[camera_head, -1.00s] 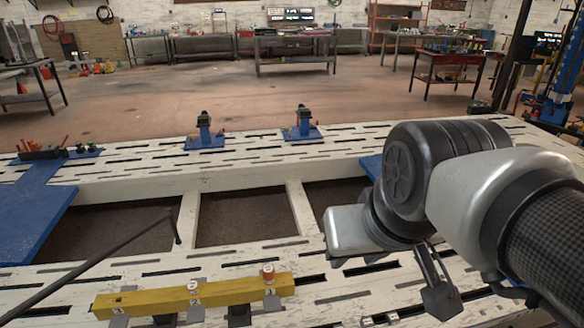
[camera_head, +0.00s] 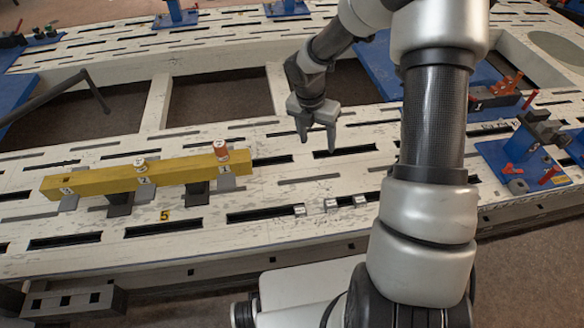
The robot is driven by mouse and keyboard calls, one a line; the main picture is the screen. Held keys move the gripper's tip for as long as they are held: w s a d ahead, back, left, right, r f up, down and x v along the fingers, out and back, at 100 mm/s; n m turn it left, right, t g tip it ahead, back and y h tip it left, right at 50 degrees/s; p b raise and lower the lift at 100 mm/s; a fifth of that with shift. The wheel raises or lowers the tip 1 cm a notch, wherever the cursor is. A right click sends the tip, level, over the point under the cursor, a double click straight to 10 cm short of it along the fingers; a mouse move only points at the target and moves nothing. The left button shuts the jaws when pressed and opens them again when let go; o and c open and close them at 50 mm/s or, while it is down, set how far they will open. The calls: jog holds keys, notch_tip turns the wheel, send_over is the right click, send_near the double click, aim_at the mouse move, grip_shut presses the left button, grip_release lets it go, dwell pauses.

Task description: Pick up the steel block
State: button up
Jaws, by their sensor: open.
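Three small shiny steel blocks (camera_head: 330,204) lie in a short row on the near slotted beam of the white bench, close to a dark slot. One is at the left end (camera_head: 299,210) and another at the right end (camera_head: 360,200). I cannot tell which of them is the task's block. My gripper (camera_head: 317,144) points down with its two fingers apart and nothing between them. It is above the bench, beyond the blocks in the picture and apart from them.
A yellow beam (camera_head: 105,181) lies left of the blocks on dark and grey supports, with a white and an orange-topped cylinder on it. Blue clamp stands (camera_head: 520,160) are at the right. Dark openings (camera_head: 222,98) lie between the bench beams. My arm covers part of the right side.

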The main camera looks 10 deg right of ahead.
jog(key=w+a+f+n+y+b, duration=0.15)
jog(key=f+n, duration=0.25)
jog(key=f, duration=0.6)
jog(key=a+f+n+y+b, duration=0.1)
jog(key=a+f+n+b, duration=0.15)
jog(key=f, duration=0.75)
jog(key=n+b, duration=0.1)
jog(key=b, duration=0.2)
send_over(300, 210)
jog(key=shift+g+h, duration=0.25)
jog(key=shift+g, duration=0.15)
jog(key=f, duration=1.1)
jog(key=shift+w+d+f, duration=0.1)
jog(key=shift+d+f, duration=0.05)
jog(key=shift+d, duration=0.1)
jog(key=shift+s+a+f+b, duration=0.15)
jog(key=shift+f+b, duration=0.3)
jog(key=shift+f, duration=1.15)
jog(key=shift+s+a+f+b, duration=0.1)
jog(key=shift+f+b, duration=0.3)
jog(key=shift+f, duration=1.15)
jog(key=shift+r, duration=0.1)
jog(key=c, duration=1.4)
